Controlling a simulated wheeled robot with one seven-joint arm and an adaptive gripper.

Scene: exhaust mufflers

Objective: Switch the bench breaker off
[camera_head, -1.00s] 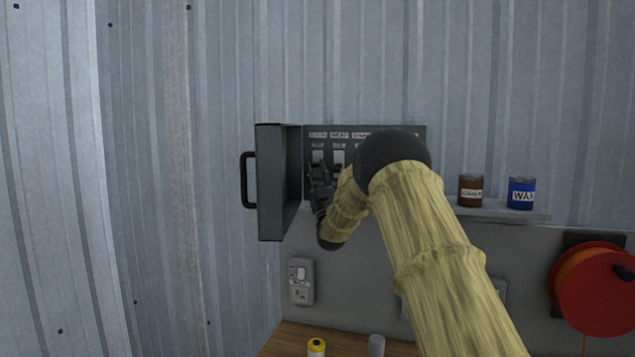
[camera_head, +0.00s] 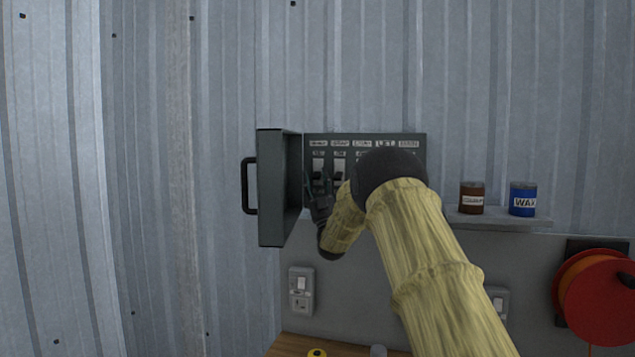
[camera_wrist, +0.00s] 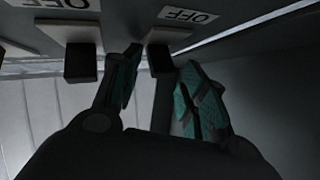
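The grey breaker box (camera_head: 415,140) is on the wall, its door (camera_head: 280,190) swung open to the left. A row of labels tops its panel; I cannot clearly read which is the bench one. Two white switch plates show at the left, the left one (camera_head: 318,165) and the right one (camera_head: 340,165); my arm hides others. My gripper (camera_head: 319,187) is at the leftmost switches. In the wrist view its teal-padded fingers (camera_wrist: 163,88) are apart. A dark lever (camera_wrist: 160,61) lies between the fingertips, contact unclear; another lever (camera_wrist: 80,62) is outside them. OFF marks show by both plates.
A shelf (camera_head: 500,215) right of the box holds a brown can (camera_head: 471,198) and a blue WAX can (camera_head: 522,199). A red reel (camera_head: 600,300) hangs at far right. A wall switch (camera_head: 301,290) is below the box, above a wooden bench (camera_head: 290,345).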

